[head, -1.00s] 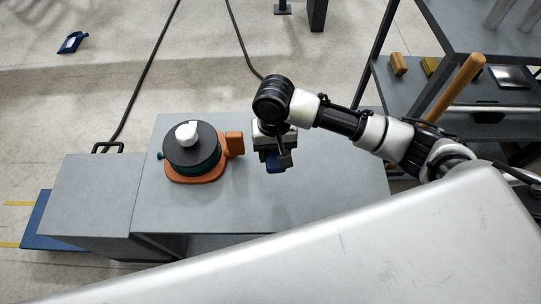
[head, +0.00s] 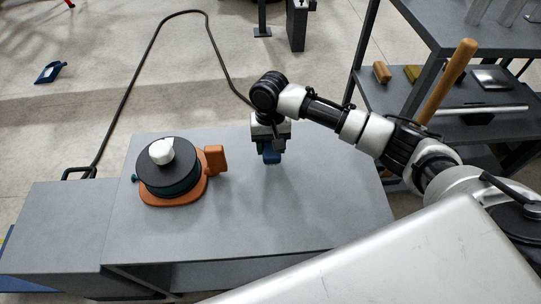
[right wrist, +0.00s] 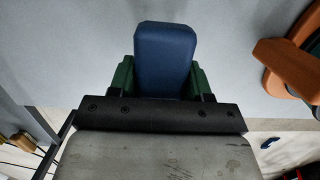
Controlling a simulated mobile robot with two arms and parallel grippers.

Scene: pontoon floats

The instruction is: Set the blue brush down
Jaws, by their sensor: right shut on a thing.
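The blue brush (head: 271,157) is in my right gripper (head: 270,147), over the far part of the grey bench top (head: 255,215). In the right wrist view the brush (right wrist: 165,55) shows as a blue block between the green fingers of my right gripper (right wrist: 164,78), which is shut on it. The brush's underside is hidden, so I cannot tell whether it touches the bench. My left gripper is in neither view.
An orange-based device with a black disc (head: 172,176) and a white knob stands left of the brush. A shelf (head: 460,125) with brushes and a wooden handle is at the right. The bench's middle and front are clear. A black cable (head: 150,50) lies on the floor behind.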

